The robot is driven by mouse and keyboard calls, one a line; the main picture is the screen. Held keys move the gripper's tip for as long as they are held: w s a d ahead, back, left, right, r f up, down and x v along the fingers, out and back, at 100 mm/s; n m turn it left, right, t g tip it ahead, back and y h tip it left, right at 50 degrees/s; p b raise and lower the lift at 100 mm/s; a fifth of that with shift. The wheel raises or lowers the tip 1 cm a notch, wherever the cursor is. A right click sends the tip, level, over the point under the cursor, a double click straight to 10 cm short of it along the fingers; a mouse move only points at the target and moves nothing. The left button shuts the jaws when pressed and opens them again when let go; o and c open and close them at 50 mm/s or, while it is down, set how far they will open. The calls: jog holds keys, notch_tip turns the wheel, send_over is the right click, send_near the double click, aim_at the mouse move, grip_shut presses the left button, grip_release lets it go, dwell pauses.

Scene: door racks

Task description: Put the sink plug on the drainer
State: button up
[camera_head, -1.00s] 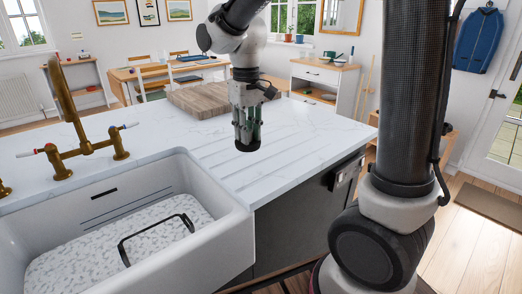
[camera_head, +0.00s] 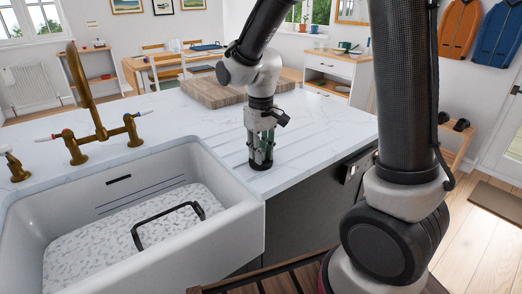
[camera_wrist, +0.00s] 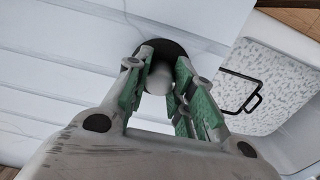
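The sink plug is a black disc (camera_head: 261,164) with a pale knob; the disc also shows in the wrist view (camera_wrist: 180,47). My gripper (camera_head: 262,148) points down over the grooved drainer (camera_head: 222,143), right of the sink. In the wrist view its green-padded fingers (camera_wrist: 164,72) stand on both sides of the pale knob and look shut on it. The disc is beyond the fingertips, at or just above the drainer surface; I cannot tell if it touches. The fingers partly hide the knob.
A wooden board (camera_head: 225,92) lies at the back of the worktop. The worktop's right edge is close to my gripper.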

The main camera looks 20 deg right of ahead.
jog(key=o, duration=0.4)
jog(key=shift+r, duration=0.1)
notch_tip(320, 180, up, 12)
jog(key=s+d+r+m+t, duration=0.1)
jog(key=s+d+t, duration=0.1)
jog(key=s+d, duration=0.5)
jog(key=s+d+r+m+t, duration=0.2)
jog(key=s+d, duration=0.5)
jog(key=s, duration=0.5)
jog(key=shift+d+m, duration=0.3)
jog(key=shift+d, duration=0.1)
jog(key=shift+s, duration=0.1)
